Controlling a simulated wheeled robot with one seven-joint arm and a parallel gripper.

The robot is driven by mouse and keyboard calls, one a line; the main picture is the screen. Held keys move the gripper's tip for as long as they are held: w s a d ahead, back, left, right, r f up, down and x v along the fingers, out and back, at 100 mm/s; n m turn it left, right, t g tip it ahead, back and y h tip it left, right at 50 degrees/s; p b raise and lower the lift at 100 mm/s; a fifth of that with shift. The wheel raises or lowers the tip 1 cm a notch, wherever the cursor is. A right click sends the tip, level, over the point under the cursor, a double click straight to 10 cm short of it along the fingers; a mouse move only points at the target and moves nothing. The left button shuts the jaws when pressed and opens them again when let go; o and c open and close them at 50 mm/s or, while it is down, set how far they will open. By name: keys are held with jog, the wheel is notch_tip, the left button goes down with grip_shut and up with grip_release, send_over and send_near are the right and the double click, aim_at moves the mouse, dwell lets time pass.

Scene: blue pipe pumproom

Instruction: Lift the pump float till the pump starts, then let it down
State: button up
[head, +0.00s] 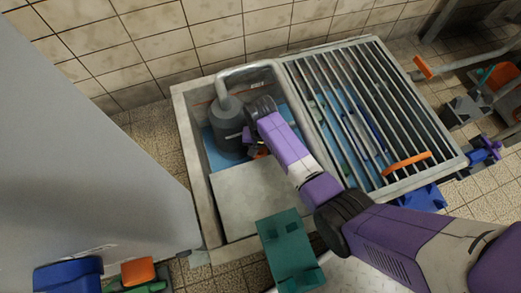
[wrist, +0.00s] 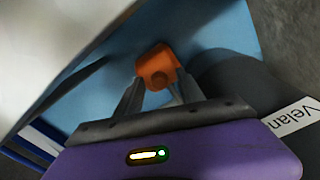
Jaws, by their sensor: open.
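The dark grey pump (head: 228,125) stands in the left pit, under a bent grey pipe. The orange pump float (wrist: 157,66) is at the fingertips of my gripper (wrist: 155,88) in the wrist view. The two fingers are apart, on either side of the float's near part; I cannot tell whether they touch it. In the head view my gripper (head: 256,144) reaches down beside the pump, and a small bit of the orange float (head: 261,152) shows beside it. The float's cord is not clear. A white label on the pump (wrist: 298,120) is close to my gripper's right.
A pale concrete slab (head: 250,198) covers the pit's near part. A metal grate (head: 345,105) covers the pit to the right, with an orange piece (head: 407,163) on it. A tiled wall rises behind. A teal block (head: 290,250) stands in front.

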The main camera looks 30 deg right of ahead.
grip_shut()
dwell(1.4)
